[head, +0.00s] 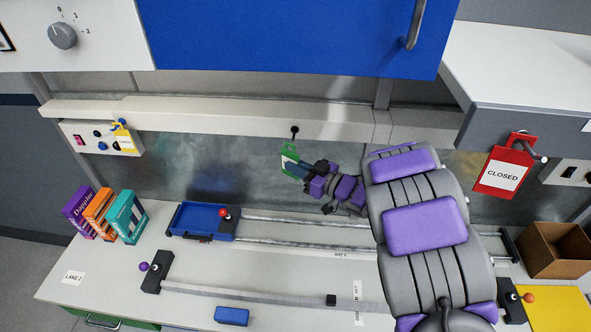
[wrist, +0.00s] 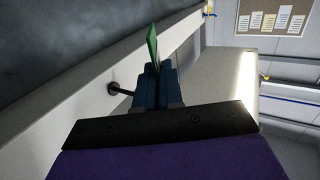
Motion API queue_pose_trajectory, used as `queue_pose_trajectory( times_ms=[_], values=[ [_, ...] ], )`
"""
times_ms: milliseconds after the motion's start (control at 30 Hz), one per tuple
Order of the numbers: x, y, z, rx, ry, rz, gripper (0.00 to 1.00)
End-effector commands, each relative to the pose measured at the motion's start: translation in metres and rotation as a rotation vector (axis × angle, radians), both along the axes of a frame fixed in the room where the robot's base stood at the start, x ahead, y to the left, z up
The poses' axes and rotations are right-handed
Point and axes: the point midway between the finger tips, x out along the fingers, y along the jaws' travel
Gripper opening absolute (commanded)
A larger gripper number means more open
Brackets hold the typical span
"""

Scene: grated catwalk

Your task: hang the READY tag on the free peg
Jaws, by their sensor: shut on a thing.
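My gripper (head: 299,169) is shut on a green tag, and its blue fingers also show in the wrist view (wrist: 158,84). The green tag (head: 288,158) has a pale panel whose lettering I cannot read. In the wrist view the tag (wrist: 153,46) stands nearly edge-on beyond the fingertips. A bare black peg (head: 295,132) sticks out of the pale rail, just above the tag in the head view. In the wrist view the peg (wrist: 116,88) is left of the fingers. The tag appears apart from the peg.
A red CLOSED tag (head: 503,172) hangs on a peg at the right. The bench holds books (head: 103,214), a blue tray (head: 200,220) on rails and a cardboard box (head: 555,248). A blue cabinet (head: 290,35) overhangs the pale rail (head: 240,117).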

Motion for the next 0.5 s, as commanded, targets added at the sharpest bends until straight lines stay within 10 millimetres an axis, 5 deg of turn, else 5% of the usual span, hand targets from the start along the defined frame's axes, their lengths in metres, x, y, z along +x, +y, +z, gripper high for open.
queue_pose_trajectory(
  times_ms=[500],
  values=[
    [0.028,-0.001,-0.002,-0.001,-0.001,0.0,0.0]
  ],
)
